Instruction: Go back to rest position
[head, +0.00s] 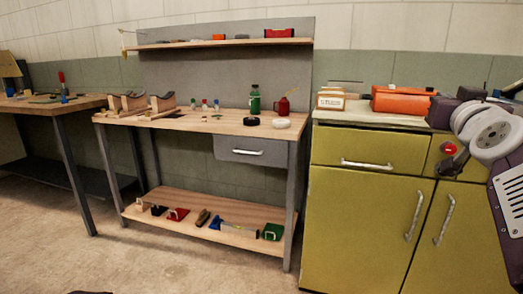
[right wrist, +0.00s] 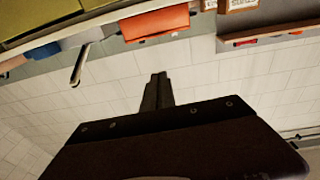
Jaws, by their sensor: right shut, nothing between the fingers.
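My right gripper (right wrist: 157,90) shows in the right wrist view with its two dark fingers together and nothing between them. It is raised in front of the tiled wall, apart from any object. In the head view my right arm (head: 490,135) is folded at the right edge, in front of the yellow-green cabinet (head: 365,215). The fingers are hard to make out there. My left gripper is in neither view.
A workbench (head: 225,121) with a drawer, upper shelf and lower shelf stands in the middle, holding bottles and small tools. An orange box (head: 402,100) lies on the cabinet top. Another table (head: 55,105) is at the left. The floor (head: 150,260) in front is clear.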

